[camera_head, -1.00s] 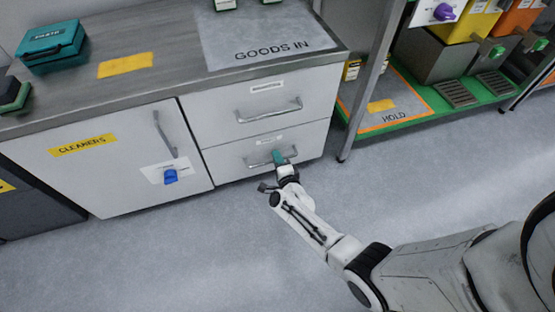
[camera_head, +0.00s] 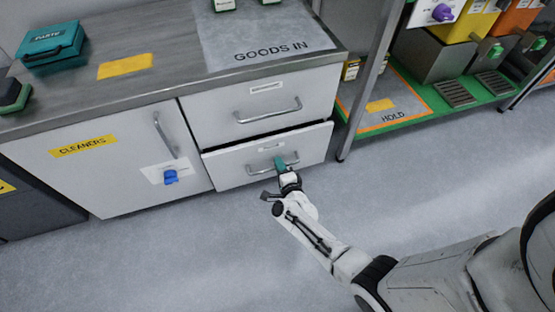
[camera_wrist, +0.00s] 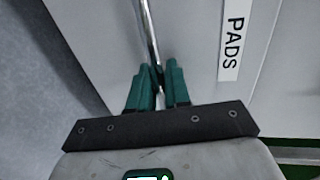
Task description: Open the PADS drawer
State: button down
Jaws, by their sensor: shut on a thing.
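The PADS drawer (camera_head: 232,175) is the lower of two drawers under the grey counter. It stands slightly out, with a dark gap along its top edge. Its label reads PADS in the wrist view (camera_wrist: 234,38). My gripper (camera_head: 281,162) is at the right part of the drawer's metal bar handle (camera_head: 258,166). In the wrist view, the green fingers of my gripper (camera_wrist: 158,80) are shut on the handle bar (camera_wrist: 149,30). The inside of the drawer is not visible.
The upper drawer (camera_head: 220,120) is shut. A shelf leg (camera_head: 365,95) rises close by on the right. The floor in front is clear.

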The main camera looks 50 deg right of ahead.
jog(key=f+v, duration=0.2)
jog(key=v, duration=1.2)
jog(key=s+f+p+v, duration=0.1)
jog(key=f+v, duration=0.2)
jog(key=v, duration=1.1)
jog(key=shift+a+f, duration=0.35)
jog(key=c, duration=1.3)
grip_release()
